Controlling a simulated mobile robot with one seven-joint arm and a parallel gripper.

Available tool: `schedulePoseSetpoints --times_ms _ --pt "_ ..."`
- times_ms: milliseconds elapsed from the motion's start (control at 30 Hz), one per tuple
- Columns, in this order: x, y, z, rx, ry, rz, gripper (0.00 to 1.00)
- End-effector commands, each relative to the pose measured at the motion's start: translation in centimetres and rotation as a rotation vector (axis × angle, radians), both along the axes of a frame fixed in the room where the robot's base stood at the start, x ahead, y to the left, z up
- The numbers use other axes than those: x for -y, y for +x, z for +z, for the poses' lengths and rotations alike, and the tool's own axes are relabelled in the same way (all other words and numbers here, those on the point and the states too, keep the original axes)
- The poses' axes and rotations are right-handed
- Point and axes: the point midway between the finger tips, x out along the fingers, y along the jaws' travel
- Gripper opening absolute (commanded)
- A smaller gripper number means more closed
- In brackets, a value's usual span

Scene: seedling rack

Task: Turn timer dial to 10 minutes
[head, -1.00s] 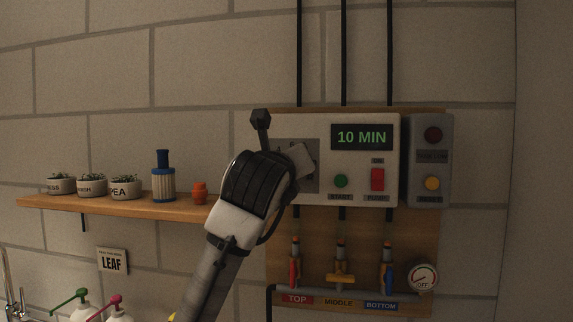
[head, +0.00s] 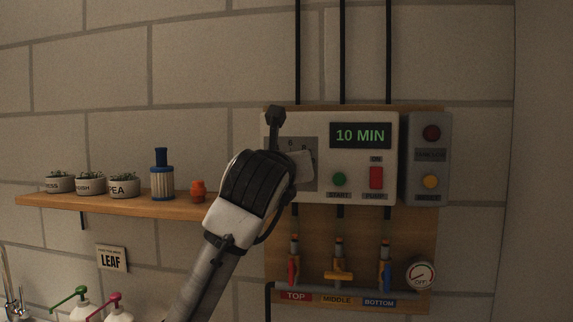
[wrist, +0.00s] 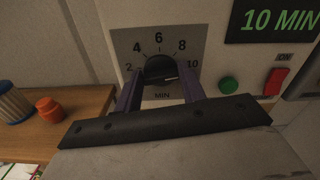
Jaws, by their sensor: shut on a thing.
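The timer dial (wrist: 160,69) is a black knob on a grey plate with the numbers 2 to 10 and the word MIN. Its pale pointer mark points right and slightly down, close to the 10. My gripper (wrist: 160,88) is shut on the dial, with one finger on each side of it in the wrist view. In the head view my wrist hides the dial, and only part of its grey plate shows. The display (head: 360,135) reads 10 MIN in green; it also shows in the wrist view (wrist: 280,20).
A green START button (head: 339,179) and a red PUMP switch (head: 376,178) sit right of the dial. A grey box (head: 430,190) with lamps stands further right. Valves on a pipe (head: 318,290) are below. A wooden shelf (head: 140,203) with pots is at left.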

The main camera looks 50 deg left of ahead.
Motion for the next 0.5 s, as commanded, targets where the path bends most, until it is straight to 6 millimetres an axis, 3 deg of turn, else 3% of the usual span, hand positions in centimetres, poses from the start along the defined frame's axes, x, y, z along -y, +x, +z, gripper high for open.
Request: schedulePoseSetpoints --times_ms 67,100,233,500 --pt "-0.04 0.07 -0.42 -0.007 -0.007 -0.001 0.17" --pt "-0.05 0.08 -0.42 -0.008 -0.008 -0.001 0.45" --pt "-0.04 0.05 -0.30 -0.005 -0.005 0.000 0.62" --pt "0.00 -0.03 -0.13 -0.002 -0.003 0.000 0.62"
